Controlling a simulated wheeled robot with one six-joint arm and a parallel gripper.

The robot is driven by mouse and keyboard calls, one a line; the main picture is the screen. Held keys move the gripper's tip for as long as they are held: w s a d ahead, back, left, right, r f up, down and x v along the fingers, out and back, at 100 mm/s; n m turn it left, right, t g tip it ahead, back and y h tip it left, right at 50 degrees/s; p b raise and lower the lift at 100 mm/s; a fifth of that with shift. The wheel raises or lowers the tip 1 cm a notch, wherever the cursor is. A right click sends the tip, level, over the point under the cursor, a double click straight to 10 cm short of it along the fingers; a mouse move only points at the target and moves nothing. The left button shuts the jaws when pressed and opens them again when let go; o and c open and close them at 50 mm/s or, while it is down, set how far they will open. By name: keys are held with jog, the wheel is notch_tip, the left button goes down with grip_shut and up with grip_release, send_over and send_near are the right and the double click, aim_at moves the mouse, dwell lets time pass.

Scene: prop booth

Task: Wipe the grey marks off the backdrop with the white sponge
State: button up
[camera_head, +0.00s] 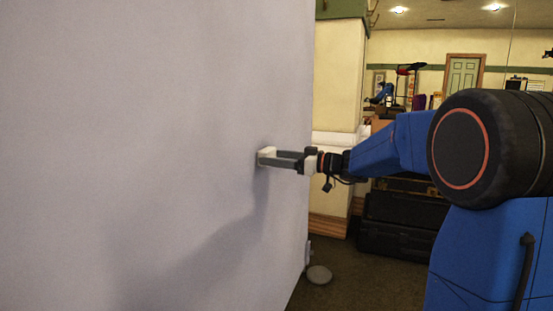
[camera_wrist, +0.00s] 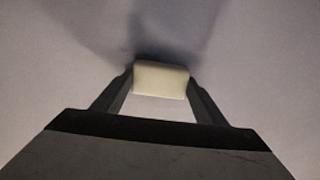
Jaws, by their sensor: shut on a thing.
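The pale backdrop (camera_head: 150,130) fills the left half of the head view and the whole background of the wrist view (camera_wrist: 40,70). My gripper (camera_head: 270,157) is shut on the white sponge (camera_head: 266,152) and holds it at the backdrop, near its right edge. In the wrist view, my gripper's fingers (camera_wrist: 160,85) grip the sponge (camera_wrist: 161,78) on both sides. The sponge looks to be against or very close to the backdrop; I cannot tell if it touches. I see no clear grey marks; the dark patches look like shadows of my arm.
A round grey foot (camera_head: 319,275) sits on the floor at the backdrop's lower right edge. Dark cases (camera_head: 400,222) stand behind my arm. A cream pillar (camera_head: 338,85) rises behind the backdrop's edge. The backdrop's surface to the left is clear.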

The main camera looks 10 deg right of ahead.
jog(key=shift+r, duration=0.3)
jog(key=w+d, duration=0.4)
jog(key=w, duration=0.1)
jog(key=shift+w+d, duration=0.15)
jog(key=shift+w, duration=0.2)
dwell(0.4)
jog(key=shift+s+a, duration=0.75)
jog(key=shift+s, duration=0.25)
jog(key=shift+s+a, duration=0.75)
jog(key=shift+s, duration=0.2)
jog(key=shift+s+a, duration=0.75)
jog(key=shift+s, duration=0.25)
jog(key=v, duration=0.6)
jog(key=shift+d, duration=0.1)
